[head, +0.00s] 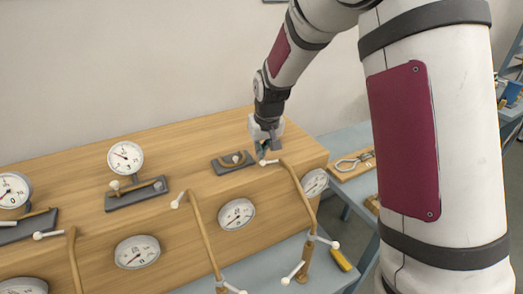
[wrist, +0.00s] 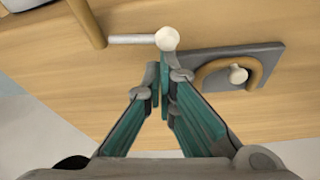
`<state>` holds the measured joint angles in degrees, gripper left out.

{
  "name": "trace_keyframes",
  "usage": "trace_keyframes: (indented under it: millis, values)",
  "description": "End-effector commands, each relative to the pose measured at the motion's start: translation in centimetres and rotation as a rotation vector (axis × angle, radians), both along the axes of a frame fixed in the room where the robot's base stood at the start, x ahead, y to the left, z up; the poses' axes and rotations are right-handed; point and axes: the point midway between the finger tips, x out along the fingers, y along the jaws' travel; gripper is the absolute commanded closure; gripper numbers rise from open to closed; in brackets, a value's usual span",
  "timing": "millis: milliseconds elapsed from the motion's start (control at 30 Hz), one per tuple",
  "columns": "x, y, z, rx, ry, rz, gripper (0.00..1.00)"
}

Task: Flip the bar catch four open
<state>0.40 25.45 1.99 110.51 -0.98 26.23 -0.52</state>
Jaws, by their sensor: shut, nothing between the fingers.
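My gripper (head: 264,154) is shut and empty, pointing down at the right end of the wooden bench. In the wrist view its fingertips (wrist: 160,78) meet just below a white ball knob (wrist: 167,39) on a short pale rod; I cannot tell whether they touch. The rightmost catch (head: 235,162) is a dark grey plate with a curved tan bar and a white knob, left of my gripper in the head view. In the wrist view its plate (wrist: 262,56) lies to the right of the fingers, with the tan bar curving around its knob. No number shows on it.
Tan pipes with white-tipped handles (head: 297,185) rise along the bench (head: 180,150) front; one ends beside my gripper. Another catch with a gauge (head: 126,157) stands to the left. Round gauges (head: 237,214) line the front face. A blue table (head: 350,140) lies right.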

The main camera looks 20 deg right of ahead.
Motion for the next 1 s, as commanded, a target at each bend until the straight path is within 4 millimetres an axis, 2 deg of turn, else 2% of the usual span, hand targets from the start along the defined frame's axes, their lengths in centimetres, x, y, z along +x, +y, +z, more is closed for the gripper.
trace_keyframes:
  millis: [567,767,1000]
  values:
    - [-0.6,0.1,0.0,0.000,0.001,0.110,1.00]
    - [-1.2,0.1,0.1,0.001,0.001,0.227,1.00]
    - [-2.4,0.2,0.2,0.004,0.001,0.450,1.00]
